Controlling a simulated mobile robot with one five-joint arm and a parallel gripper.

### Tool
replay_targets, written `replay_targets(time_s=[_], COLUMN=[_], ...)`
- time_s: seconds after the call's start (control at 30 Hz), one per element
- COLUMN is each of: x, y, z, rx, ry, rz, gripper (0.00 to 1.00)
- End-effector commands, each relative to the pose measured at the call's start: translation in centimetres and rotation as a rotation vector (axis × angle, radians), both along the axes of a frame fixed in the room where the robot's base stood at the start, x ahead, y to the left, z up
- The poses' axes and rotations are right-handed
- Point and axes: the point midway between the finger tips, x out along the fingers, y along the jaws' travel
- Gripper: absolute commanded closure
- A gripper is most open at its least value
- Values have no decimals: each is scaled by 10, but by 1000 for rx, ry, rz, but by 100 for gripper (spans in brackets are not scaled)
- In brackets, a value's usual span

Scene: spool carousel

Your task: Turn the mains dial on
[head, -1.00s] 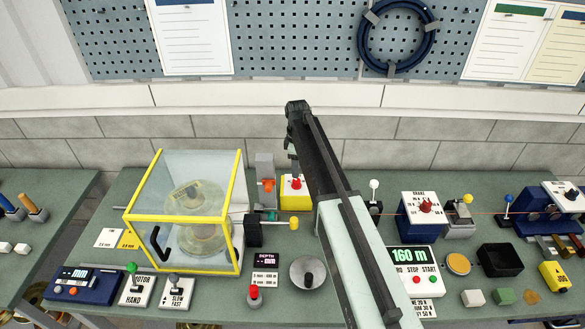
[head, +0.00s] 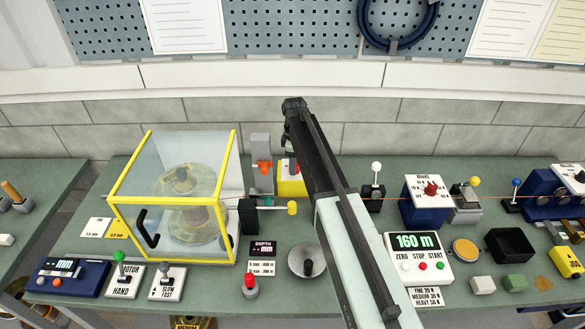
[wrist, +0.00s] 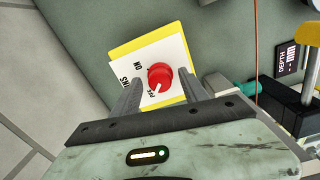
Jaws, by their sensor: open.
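The mains dial (wrist: 160,77) is a red round knob on a white plate (wrist: 176,50) on a yellow box. In the wrist view its white mark points to the OFF label, and the ON label is at the upper left of the knob. My gripper (wrist: 161,74) is open, with one finger on each side of the knob. I cannot tell whether the fingers touch it. In the head view the yellow box (head: 291,187) stands at the back of the bench, and my arm partly hides the box and its knob.
A clear guard box (head: 231,190) with yellow edges stands left of the dial. A black block with a yellow-tipped lever (head: 292,208) is in front of it. An orange-handled grey unit (head: 262,150) is close on its left. A wall is behind the bench.

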Motion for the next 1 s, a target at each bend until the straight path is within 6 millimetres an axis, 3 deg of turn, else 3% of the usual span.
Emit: replay_targets(time_s=[0.1, 0.27, 0.3, 0.37, 0.67, 1.0], x=[0, 0, 0, -1, -1, 0], y=[0, 1, 1, 8, 4, 5], z=[1, 1, 1, 1, 1, 1], rx=[0, 0, 0, 1, 1, 1], ry=[0, 0, 0, 0, 0, 0], rz=[0, 1, 1, 6, -48, -293], gripper=[51, 95, 100, 100, 100, 100])
